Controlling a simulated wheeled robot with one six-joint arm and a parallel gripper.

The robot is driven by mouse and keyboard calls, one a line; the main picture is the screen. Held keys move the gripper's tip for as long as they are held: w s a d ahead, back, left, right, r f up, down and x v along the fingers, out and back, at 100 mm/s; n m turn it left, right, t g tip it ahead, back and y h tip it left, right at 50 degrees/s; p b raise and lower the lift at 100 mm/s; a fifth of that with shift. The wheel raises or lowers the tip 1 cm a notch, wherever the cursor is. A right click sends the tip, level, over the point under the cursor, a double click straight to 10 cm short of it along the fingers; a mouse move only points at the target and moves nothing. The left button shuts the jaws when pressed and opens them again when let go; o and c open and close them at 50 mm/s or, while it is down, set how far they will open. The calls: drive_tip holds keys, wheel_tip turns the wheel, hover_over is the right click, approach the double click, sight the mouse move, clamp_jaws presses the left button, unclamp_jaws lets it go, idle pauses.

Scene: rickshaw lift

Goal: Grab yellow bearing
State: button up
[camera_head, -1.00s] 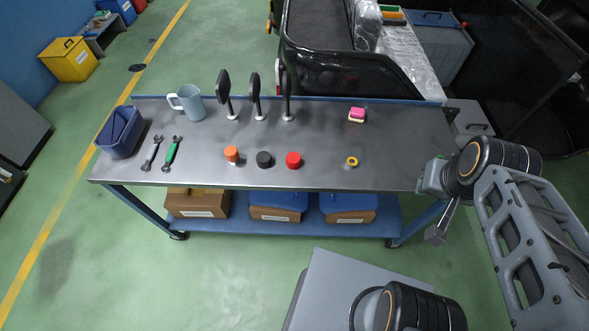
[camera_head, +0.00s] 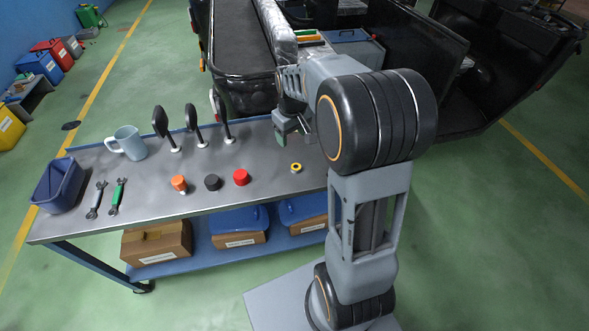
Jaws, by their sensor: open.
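The yellow bearing (camera_head: 296,167), a small ring with a dark centre, lies flat on the right part of the grey metal cart top (camera_head: 220,190). My gripper (camera_head: 292,137) is open and empty. It is above the far side of the cart top, just behind the bearing in the picture and apart from it. My arm covers the right end of the cart. The pink block is not visible now.
Red (camera_head: 241,177), black (camera_head: 212,183) and orange (camera_head: 179,184) caps stand left of the bearing. Several black mirrors (camera_head: 191,117) rise at the back edge. A mug (camera_head: 128,143), wrenches (camera_head: 117,196) and a blue bin (camera_head: 61,184) are further left.

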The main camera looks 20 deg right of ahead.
drive_tip(key=w+d+f+g, duration=0.1)
drive_tip(key=w+d+f, duration=0.3)
drive_tip(key=w+f, duration=0.15)
hover_over(297, 164)
drive_tip(key=shift+n, duration=0.4)
drive_tip(key=f, duration=0.8)
drive_tip(key=shift+s+a+f, duration=0.25)
drive_tip(key=shift+s+f, duration=0.05)
drive_tip(key=shift+f, duration=0.1)
drive_tip(key=shift+s+f+p, duration=0.1)
drive_tip(key=shift+f+p, duration=0.65)
drive_tip(key=shift+f, duration=2.35)
drive_tip(key=shift+c, duration=0.5)
drive_tip(key=c, duration=0.8)
